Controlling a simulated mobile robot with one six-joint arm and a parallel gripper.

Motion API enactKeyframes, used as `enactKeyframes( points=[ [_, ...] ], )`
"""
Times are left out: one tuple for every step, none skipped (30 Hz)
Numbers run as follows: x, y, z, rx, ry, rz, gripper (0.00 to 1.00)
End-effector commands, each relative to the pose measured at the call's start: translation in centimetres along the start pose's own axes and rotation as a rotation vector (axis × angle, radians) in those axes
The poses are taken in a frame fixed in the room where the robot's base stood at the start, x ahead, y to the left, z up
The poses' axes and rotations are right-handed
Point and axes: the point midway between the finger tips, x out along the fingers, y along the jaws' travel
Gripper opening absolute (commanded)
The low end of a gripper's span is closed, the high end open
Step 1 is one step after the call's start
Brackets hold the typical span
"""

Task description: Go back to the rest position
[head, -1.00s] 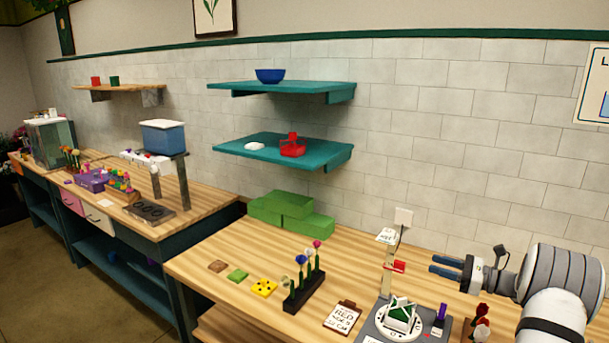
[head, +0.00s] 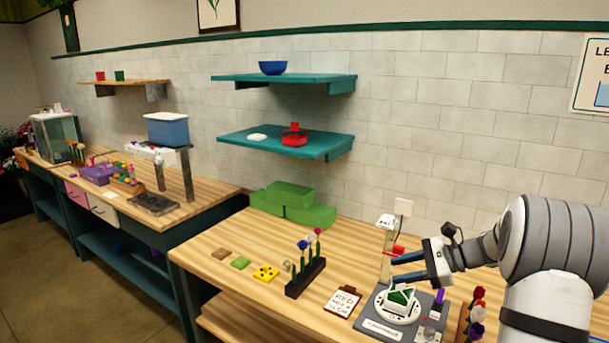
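My gripper (head: 408,268) is at the right of the head view, above the wooden bench (head: 222,238). Its two blue-tipped fingers point left and stand apart, with nothing visible between them. It is above and behind a grey device (head: 382,329) that carries a white round plate with a green and white piece (head: 401,298). A red part (head: 398,250) on the device's upright post shows just above the fingers.
A dark rack (head: 305,278) with several flowers, a clipboard (head: 342,301) and green blocks (head: 293,203) stand left of my gripper. Teal shelves (head: 286,142) hang on the wall.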

Motion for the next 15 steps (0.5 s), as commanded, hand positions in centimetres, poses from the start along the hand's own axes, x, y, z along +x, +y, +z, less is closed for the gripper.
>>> enactKeyframes(
  points=[
    [1.2, 1.9, 1.3, -0.07, 0.053, 0.05, 0.38],
    [1.7, 3.0, 1.9, -0.112, 0.086, 0.081, 0.38],
    [2.4, 4.5, 2.6, -0.17, 0.131, 0.123, 0.38],
    [2.8, 5.7, 3.1, -0.215, 0.163, 0.153, 0.38],
    [3.2, 6.9, 3.5, -0.26, 0.194, 0.184, 0.38],
    [3.6, 8.4, 4.0, -0.322, 0.235, 0.226, 0.38],
    [3.9, 9.6, 4.4, -0.369, 0.266, 0.256, 0.38],
    [4.1, 10.8, 4.7, -0.418, 0.295, 0.287, 0.38],
    [4.3, 12.4, 5.0, -0.483, 0.333, 0.328, 0.38],
    [4.4, 13.6, 5.2, -0.532, 0.362, 0.358, 0.38],
    [4.5, 14.8, 5.4, -0.584, 0.389, 0.39, 0.38],
    [4.5, 16.3, 5.5, -0.653, 0.425, 0.429, 0.38],
    [4.6, 17.4, 5.6, -0.706, 0.452, 0.46, 0.38],
    [4.5, 18.6, 5.6, -0.759, 0.478, 0.491, 0.38],
    [4.4, 20.0, 5.6, -0.831, 0.512, 0.53, 0.38]
  ],
)
